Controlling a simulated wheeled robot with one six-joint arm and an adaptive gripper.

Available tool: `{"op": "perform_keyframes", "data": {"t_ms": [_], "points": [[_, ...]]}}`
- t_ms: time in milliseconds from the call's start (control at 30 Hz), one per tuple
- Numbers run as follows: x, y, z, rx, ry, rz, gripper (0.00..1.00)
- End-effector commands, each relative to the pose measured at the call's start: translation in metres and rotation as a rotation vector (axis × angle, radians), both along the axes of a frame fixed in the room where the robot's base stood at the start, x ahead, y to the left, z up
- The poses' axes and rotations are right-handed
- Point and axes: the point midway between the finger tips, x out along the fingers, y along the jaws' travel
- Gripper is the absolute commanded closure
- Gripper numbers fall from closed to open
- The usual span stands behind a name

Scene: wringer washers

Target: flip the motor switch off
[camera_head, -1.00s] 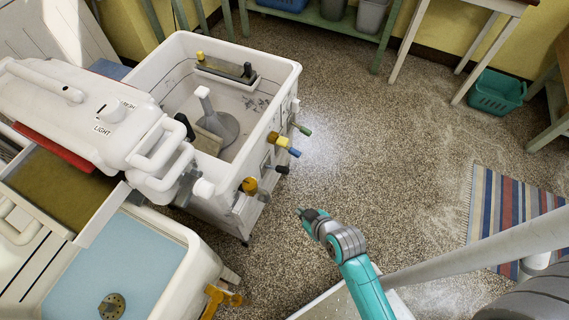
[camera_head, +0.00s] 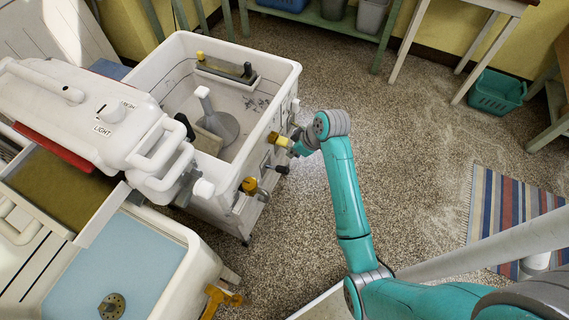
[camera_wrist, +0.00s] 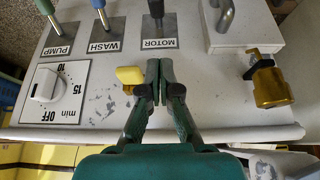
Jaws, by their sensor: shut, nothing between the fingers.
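The motor switch is a dark-handled lever (camera_wrist: 157,8) on a grey plate marked MOTOR (camera_wrist: 160,43), at the top middle of the wrist view. In the head view its dark handle (camera_head: 281,169) sticks out from the washer's side. My gripper (camera_wrist: 159,64) is shut and empty, its fingertips below the MOTOR plate in the wrist picture, apart from the lever. In the head view my arm reaches the washer's side, and the fingertips are hard to make out there. A yellow knob (camera_wrist: 130,75) is just left of the fingers, touching or very close; I cannot tell which.
The green PUMP lever (camera_wrist: 45,7) and blue WASH lever (camera_wrist: 99,4) stand left of the motor lever. A white timer dial (camera_wrist: 45,84) is farther left. A brass tap (camera_wrist: 268,80) and grey pipe (camera_wrist: 226,15) are right. Open floor (camera_head: 400,140) lies right of the washer.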

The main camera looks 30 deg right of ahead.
Motion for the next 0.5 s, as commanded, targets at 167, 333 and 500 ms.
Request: {"op": "perform_keyframes", "data": {"t_ms": [167, 333, 500], "points": [[0.007, -0.006, 0.0097, 0.001, 0.015, 0.028, 1.0], [0.0076, -0.0065, 0.0108, 0.002, 0.018, 0.033, 1.0], [0.0076, -0.0064, 0.0107, 0.001, 0.018, 0.032, 1.0]]}}
